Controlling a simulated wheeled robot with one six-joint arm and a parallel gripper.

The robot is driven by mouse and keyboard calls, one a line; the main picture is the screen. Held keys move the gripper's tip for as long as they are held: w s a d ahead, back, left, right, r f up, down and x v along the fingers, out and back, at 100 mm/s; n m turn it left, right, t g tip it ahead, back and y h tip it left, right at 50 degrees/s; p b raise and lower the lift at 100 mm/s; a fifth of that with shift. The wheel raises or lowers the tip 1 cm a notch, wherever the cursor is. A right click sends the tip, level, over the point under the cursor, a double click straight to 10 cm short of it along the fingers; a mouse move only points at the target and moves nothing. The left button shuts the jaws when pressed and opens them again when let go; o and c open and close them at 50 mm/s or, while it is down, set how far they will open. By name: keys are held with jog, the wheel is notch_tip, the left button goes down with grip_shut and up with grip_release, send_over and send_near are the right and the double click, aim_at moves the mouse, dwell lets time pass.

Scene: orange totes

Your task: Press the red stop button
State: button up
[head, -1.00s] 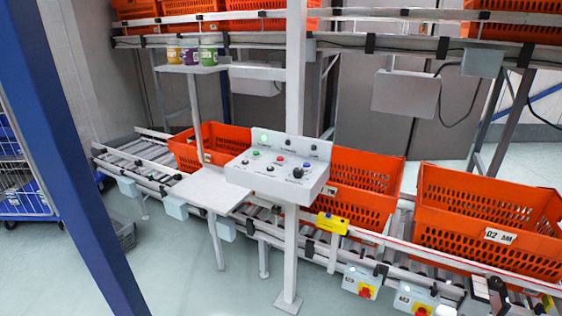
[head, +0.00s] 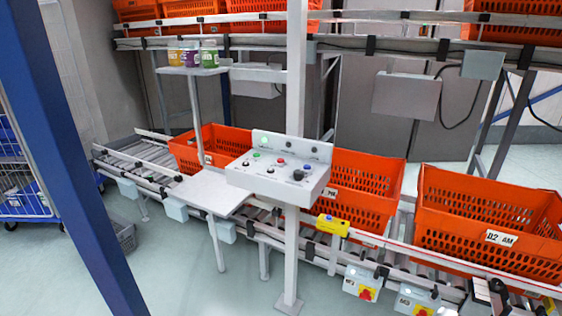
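The red button (head: 280,160) is a small round cap on the sloping top of a light grey control panel (head: 262,180) in the middle of the head view. It sits between a green button (head: 256,156) and a blue button (head: 306,167). A black knob (head: 298,175) and other small controls are in the row below. The panel's upright back plate has a small green lamp (head: 264,139) and dark round fittings. Nothing covers the red button. It is too small to tell whether it is pressed in. My gripper is not in view.
A white post (head: 291,245) carries the panel, with a small shelf (head: 212,192) on its left. Orange totes (head: 485,215) stand on the roller conveyor behind. A blue column (head: 70,150) stands at left.

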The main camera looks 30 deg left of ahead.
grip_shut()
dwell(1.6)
